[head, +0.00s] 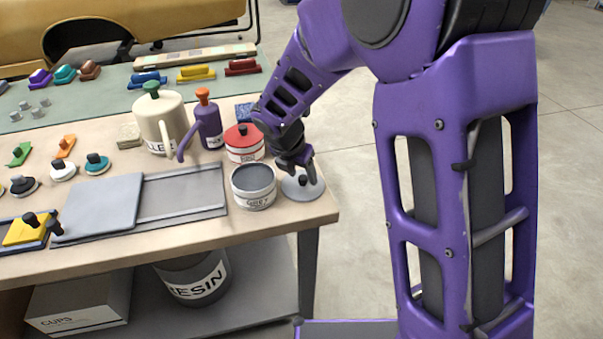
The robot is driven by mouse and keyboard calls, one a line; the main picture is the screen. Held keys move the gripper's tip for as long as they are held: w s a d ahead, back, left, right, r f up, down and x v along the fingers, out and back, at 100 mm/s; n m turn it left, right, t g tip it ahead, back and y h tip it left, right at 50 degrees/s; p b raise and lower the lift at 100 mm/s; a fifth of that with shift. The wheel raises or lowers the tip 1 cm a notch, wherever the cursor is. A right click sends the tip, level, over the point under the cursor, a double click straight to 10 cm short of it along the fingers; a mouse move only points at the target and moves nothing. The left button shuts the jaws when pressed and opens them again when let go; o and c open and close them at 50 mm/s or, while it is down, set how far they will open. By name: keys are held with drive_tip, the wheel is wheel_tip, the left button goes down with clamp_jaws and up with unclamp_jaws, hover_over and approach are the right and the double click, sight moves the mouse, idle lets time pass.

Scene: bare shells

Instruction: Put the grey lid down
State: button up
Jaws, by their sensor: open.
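The grey lid (303,190) is a round grey disc with a dark knob on top. It lies knob up at the right front corner of the bench, and part of its rim appears to reach the bench edge. My gripper (302,174) is open and pointed down just above the lid, with its fingers about the knob. Whether the fingers touch the knob is too small to tell. An open tin of grey filling (254,187) with a label stands just left of the lid, uncovered.
A red-lidded tin (244,143) stands behind the grey tin. A cream jug (162,121) and purple jug (208,124) are farther left. A grey board and tray (190,188) lie left of the grey tin. The bench (240,237) ends just right of the lid.

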drive_tip(key=p+v, duration=0.2)
drive_tip(key=v, duration=0.9)
drive_tip(key=shift+s+r, duration=0.2)
drive_tip(key=shift+r, duration=0.15)
